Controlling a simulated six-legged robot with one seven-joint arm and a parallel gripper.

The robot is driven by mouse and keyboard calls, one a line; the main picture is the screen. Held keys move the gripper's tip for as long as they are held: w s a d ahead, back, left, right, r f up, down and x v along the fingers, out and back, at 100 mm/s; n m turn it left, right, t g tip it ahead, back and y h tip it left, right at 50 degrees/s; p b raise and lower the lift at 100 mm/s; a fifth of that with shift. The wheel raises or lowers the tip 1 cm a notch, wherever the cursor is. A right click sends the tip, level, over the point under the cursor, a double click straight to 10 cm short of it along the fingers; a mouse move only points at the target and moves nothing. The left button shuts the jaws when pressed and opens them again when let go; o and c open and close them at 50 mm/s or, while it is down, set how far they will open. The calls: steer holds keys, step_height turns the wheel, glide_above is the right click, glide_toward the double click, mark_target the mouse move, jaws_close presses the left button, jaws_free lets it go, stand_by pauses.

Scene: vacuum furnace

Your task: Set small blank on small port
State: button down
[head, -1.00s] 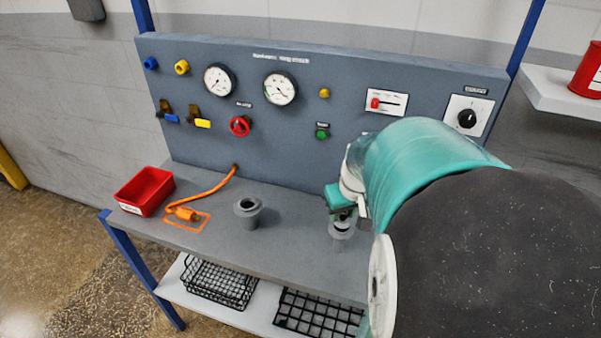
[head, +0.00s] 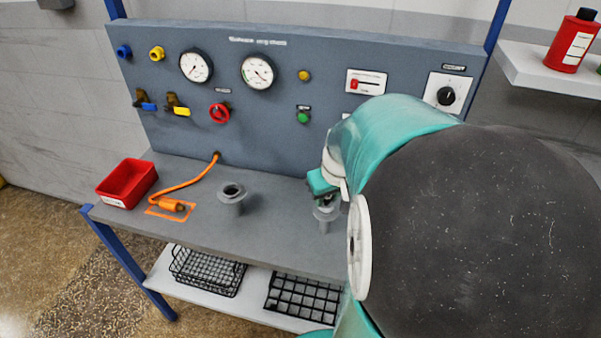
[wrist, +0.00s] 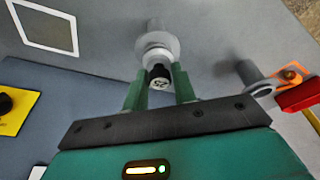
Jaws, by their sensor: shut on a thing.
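My gripper (wrist: 160,84) is shut on the small blank, held by its black knob (wrist: 160,73) between the green fingers in the wrist view. The small port (wrist: 155,28), a grey stub with a wider flange, is directly beyond the knob. A pale disc lies between knob and flange; I cannot tell whether it touches the port. In the head view my gripper (head: 322,188) is right above the small port (head: 325,218) on the bench. My arm hides much of the area to its right, and the blank is too small to make out clearly there.
A wider grey port (head: 232,200) stands left of the small port. Further left are an orange cable (head: 190,184) ending in an orange-marked square and a red bin (head: 127,183). The panel (head: 260,120) with gauges and valves rises behind. The bench front between the ports is clear.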

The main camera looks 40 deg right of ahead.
steer(key=c, duration=1.1)
jaws_free()
steer(key=shift+o, duration=0.2)
steer(key=v, duration=1.3)
steer(key=shift+s+r, duration=0.15)
steer(key=shift+r, duration=0.25)
steer(key=shift+a, duration=0.1)
steer(key=a+f+n+t, duration=0.2)
steer(key=a+n, duration=0.1)
steer(key=a, duration=1.8)
steer(key=shift+s+a+t+y, duration=0.3)
steer(key=shift+s+a+y, duration=0.05)
steer(key=shift+s+y, duration=0.1)
